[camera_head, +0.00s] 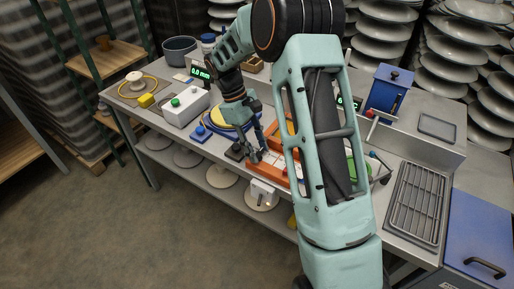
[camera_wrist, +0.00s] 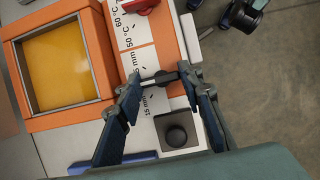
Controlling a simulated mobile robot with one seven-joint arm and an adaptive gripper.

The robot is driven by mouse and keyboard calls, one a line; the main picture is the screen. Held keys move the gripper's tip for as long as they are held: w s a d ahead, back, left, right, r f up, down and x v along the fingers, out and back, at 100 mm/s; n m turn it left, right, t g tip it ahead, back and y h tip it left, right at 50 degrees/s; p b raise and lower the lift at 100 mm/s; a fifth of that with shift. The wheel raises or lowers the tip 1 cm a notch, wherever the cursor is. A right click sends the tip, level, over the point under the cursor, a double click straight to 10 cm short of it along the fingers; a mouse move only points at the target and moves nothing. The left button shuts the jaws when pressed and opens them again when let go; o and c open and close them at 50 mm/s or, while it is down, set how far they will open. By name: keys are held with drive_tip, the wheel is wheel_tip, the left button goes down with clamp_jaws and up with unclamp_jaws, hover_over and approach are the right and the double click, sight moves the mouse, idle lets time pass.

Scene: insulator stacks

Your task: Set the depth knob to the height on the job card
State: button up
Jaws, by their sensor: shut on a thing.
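My gripper (camera_wrist: 158,80) is shut on a small dark knob (camera_wrist: 163,77) with a pale pointer bar, mounted on the orange unit (camera_wrist: 62,122). The printed scale (camera_wrist: 145,68) beside it reads 5 mm and 15 mm, with 50 °C and 60 °C further up. I take this to be the depth knob; the fingers partly hide its pointer and scale. In the head view my gripper (camera_head: 256,152) is over the front of the orange unit (camera_head: 270,178). A small display (camera_head: 200,73) seems to read 0.0 mm. I cannot make out a job card's writing.
A red knob (camera_wrist: 141,5) sits further along the scale. A round black button (camera_wrist: 177,136) on a dark square base is close beside my fingers. A white box with a green button (camera_head: 186,107), a blue machine (camera_head: 390,91) and a wire rack (camera_head: 417,203) stand on the bench.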

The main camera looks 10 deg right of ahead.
drive_tip(key=shift+m, duration=0.4)
drive_tip(key=m+y+p, duration=0.1)
drive_tip(key=m, duration=0.1)
drive_tip(key=shift+w+d+m+g+p, duration=0.1)
drive_tip(key=shift+m+g+p, duration=0.2)
drive_tip(key=shift+m+g, duration=0.1)
drive_tip(key=m+y+p, duration=0.1)
drive_tip(key=m+y, duration=0.1)
drive_tip(key=m, duration=0.3)
drive_tip(key=shift+d, duration=0.1)
drive_tip(key=shift+m, duration=0.3)
drive_tip(key=o, duration=1.2)
drive_tip(key=shift+c, duration=0.2)
